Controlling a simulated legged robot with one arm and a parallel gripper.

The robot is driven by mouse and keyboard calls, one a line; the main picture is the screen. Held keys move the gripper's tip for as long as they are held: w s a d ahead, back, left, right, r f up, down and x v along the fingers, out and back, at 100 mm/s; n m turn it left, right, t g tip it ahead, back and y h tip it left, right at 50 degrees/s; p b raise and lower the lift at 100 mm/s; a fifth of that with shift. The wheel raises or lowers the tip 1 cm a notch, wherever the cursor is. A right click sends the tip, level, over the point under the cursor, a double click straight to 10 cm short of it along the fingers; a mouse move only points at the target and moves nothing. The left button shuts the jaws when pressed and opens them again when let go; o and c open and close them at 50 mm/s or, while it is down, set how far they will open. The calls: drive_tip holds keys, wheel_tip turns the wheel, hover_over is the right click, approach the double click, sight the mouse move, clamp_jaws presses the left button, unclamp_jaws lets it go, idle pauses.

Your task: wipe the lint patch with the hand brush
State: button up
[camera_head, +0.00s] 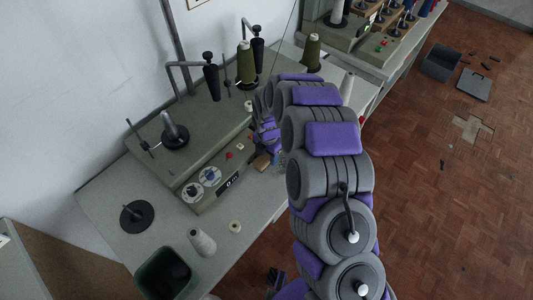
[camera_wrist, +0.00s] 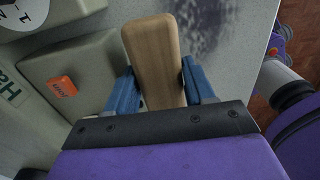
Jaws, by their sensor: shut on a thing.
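The hand brush (camera_wrist: 153,55) shows as a pale wooden block in the wrist view, between the two blue fingers of my gripper (camera_wrist: 160,82). My gripper is shut on it. The brush's underside and any bristles are hidden. The lint patch (camera_wrist: 203,22) is a dark grey smudge on the light tabletop, just right of the brush's far end. I cannot tell whether the brush touches the table. In the head view my gripper (camera_head: 266,147) is low over the table beside the machine, with the brush (camera_head: 262,162) showing as a small brown piece below it.
A grey-green winding machine (camera_head: 205,150) stands left of my gripper, its block with an orange button (camera_wrist: 62,86) close to the brush. A cone of thread (camera_head: 201,242), a small spool (camera_head: 235,226) and a dark bin (camera_head: 166,275) are nearer. The table's edge lies to the right.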

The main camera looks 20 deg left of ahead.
drive_tip(key=shift+a+f, duration=0.15)
drive_tip(key=shift+f, duration=0.2)
